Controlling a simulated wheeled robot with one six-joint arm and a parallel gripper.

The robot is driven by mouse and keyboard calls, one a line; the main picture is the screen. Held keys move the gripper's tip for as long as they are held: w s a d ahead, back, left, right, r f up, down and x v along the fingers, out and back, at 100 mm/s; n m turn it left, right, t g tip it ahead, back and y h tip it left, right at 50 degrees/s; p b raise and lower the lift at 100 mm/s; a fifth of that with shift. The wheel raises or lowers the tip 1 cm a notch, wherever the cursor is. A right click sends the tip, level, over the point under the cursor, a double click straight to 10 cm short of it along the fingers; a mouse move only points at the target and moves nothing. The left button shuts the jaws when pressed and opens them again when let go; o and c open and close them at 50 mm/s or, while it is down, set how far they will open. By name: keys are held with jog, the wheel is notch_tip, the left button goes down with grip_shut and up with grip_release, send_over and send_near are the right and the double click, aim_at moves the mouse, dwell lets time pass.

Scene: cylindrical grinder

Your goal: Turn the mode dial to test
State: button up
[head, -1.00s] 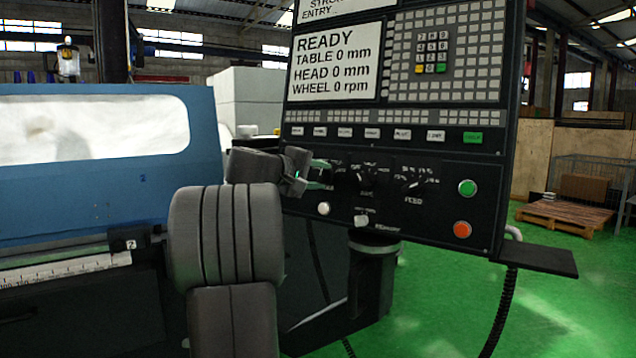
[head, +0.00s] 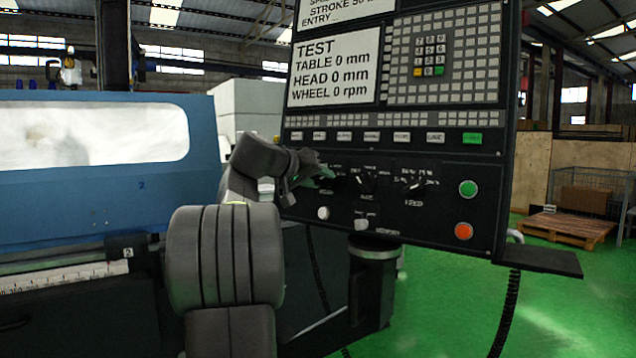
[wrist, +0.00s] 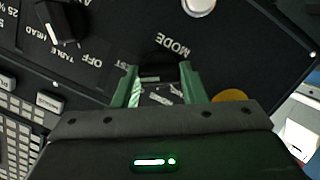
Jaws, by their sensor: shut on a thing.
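The mode dial (wrist: 160,72) is a dark knob under the "MODE" label in the wrist view, partly hidden by my gripper. My gripper (wrist: 160,82) has its green fingers on either side of the dial and is shut on it. Part of a label ending in "ST" shows beside the left finger. In the head view my gripper (head: 322,174) is at the left end of the panel's dial row and hides the mode dial. The screen (head: 334,68) on the control panel reads "TEST", with table, head and wheel at 0.
A green button (head: 467,188) and an orange button (head: 463,231) are at the panel's right. A white knob (head: 323,213) is just below my gripper.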

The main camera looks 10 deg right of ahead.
jog(key=shift+f+m, duration=0.1)
jog(key=shift+m, duration=0.2)
dwell(0.4)
jog(key=o, duration=1)
jog(key=p+v, duration=0.1)
jog(key=v, duration=1.3)
jog(key=shift+d, duration=0.1)
